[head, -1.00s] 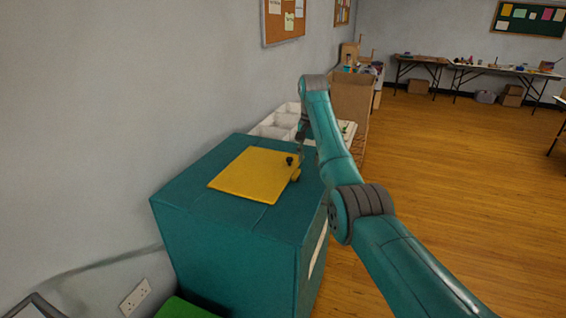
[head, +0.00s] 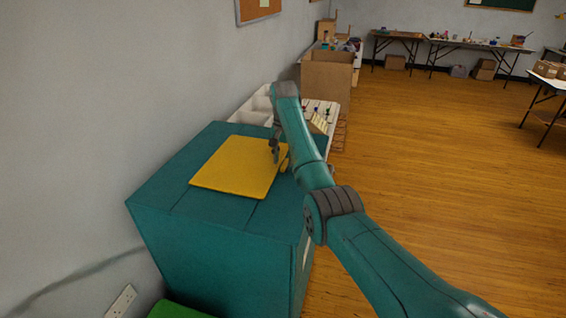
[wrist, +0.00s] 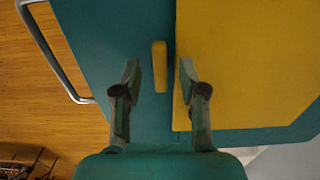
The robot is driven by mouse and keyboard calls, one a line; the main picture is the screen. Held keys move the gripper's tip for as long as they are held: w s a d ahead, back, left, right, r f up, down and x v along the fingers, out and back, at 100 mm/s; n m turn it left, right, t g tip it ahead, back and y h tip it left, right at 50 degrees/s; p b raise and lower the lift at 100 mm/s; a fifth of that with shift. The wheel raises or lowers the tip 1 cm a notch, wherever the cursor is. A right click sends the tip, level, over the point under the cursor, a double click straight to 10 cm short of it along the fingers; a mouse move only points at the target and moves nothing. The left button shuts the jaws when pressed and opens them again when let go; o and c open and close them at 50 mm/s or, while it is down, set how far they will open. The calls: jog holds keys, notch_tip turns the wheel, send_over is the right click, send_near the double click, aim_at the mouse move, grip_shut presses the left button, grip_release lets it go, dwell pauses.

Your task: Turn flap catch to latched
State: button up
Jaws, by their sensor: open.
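The flap catch (wrist: 160,66) is a small yellow bar on the teal top of the bin, right beside the edge of the yellow flap (wrist: 240,65). In the wrist view it points along the flap's edge, with a strip of teal between them. The flap lies flat on the bin top, and it also shows in the head view (head: 235,168). My gripper (wrist: 157,75) is open, with one finger on each side of the catch, not visibly touching it. In the head view my gripper (head: 276,158) is over the flap's right edge and hides much of the catch.
The teal bin (head: 215,250) stands against the wall, with a metal handle (wrist: 60,60) on its side. White trays (head: 255,105) and a cardboard box (head: 326,82) stand behind it.

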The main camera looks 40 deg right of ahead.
aim_at(285, 165)
jog(key=shift+f, duration=1.1)
grip_shut()
